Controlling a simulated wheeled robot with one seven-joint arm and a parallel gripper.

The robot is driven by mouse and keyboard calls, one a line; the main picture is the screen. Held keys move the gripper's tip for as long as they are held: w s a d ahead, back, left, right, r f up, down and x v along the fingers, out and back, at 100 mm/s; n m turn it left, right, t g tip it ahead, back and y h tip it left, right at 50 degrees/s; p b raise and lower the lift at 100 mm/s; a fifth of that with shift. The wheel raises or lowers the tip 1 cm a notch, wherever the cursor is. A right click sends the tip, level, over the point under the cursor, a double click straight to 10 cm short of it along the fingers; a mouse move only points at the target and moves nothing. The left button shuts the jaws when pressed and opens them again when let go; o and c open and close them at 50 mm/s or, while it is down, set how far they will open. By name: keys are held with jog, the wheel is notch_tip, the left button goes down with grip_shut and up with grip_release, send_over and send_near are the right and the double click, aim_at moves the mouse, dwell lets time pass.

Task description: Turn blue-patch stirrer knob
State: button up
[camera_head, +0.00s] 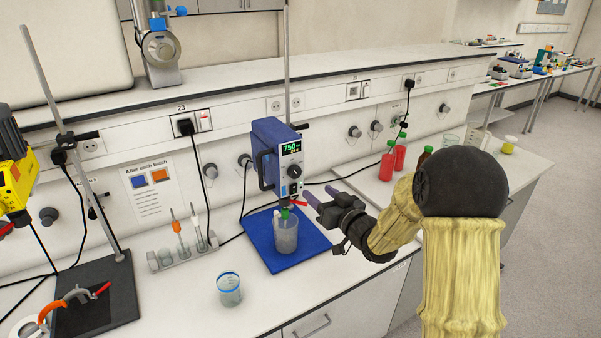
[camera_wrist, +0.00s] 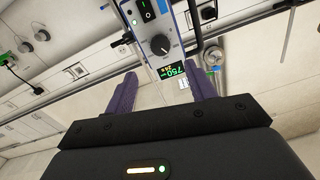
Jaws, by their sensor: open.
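The blue stirrer (camera_head: 272,150) hangs on a stand above a blue mat (camera_head: 268,236). Its lit display reads 750, and its round dark knob (camera_head: 294,171) sits below the display. In the wrist view the knob (camera_wrist: 160,44) has a white pointer mark and appears upside down with the display (camera_wrist: 172,71). My gripper (camera_head: 317,198) is open and empty, right of and a little below the knob. In the wrist view, its purple fingers (camera_wrist: 163,76) are spread on either side of the display, with the knob beyond their tips and apparently not touched.
A beaker (camera_head: 286,232) with a green-topped item stands under the stirrer. A second beaker (camera_head: 229,290) stands in front left. A yellow device (camera_head: 16,170) and stand are at the far left. Red bottles (camera_head: 387,163) stand behind my arm. A wall sign (camera_head: 150,187) shows blue and orange patches.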

aim_at(297, 174)
jog(key=p+x, duration=0.3)
jog(key=x, duration=0.5)
jog(key=shift+w+a+r+p, duration=0.1)
jog(key=shift+w+a+p, duration=0.15)
jog(key=shift+a+p, duration=0.05)
jog(key=shift+w+a, duration=0.35)
jog(key=shift+w, duration=0.2)
jog(key=c, duration=1)
jog(key=shift+o, duration=0.2)
